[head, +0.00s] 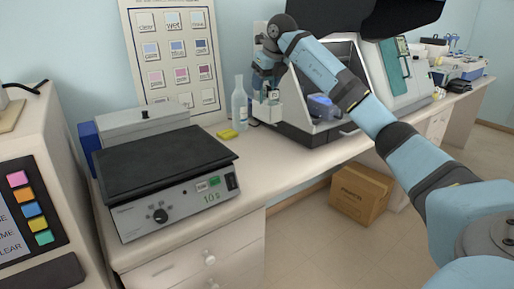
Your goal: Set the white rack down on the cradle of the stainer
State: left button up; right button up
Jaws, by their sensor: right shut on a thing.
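My right arm reaches in from the right, and its gripper (270,92) points down in front of the left end of the stainer (312,133). The gripper is shut on the white rack (267,113), which shows as a small pale block below the fingers. The fingers hide part of the rack, and I cannot tell whether it touches anything beneath. The stainer is a dark and white machine with an open front and a blue part inside. I cannot make out the cradle clearly. My left gripper is not in view.
A clear bottle (239,103) and a yellow pad (228,133) stand just left of the rack. A hotplate with a black top (165,160) fills the left bench. A dark panel (365,15) overhangs the stainer. A cardboard box (360,194) sits on the floor.

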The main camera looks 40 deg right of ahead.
notch_tip(320, 180, down, 18)
jog(key=b, duration=0.2)
jog(key=shift+s+r+b, duration=0.15)
jog(key=shift+b, duration=0.25)
jog(key=o, duration=1.2)
jog(key=shift+c, duration=0.2)
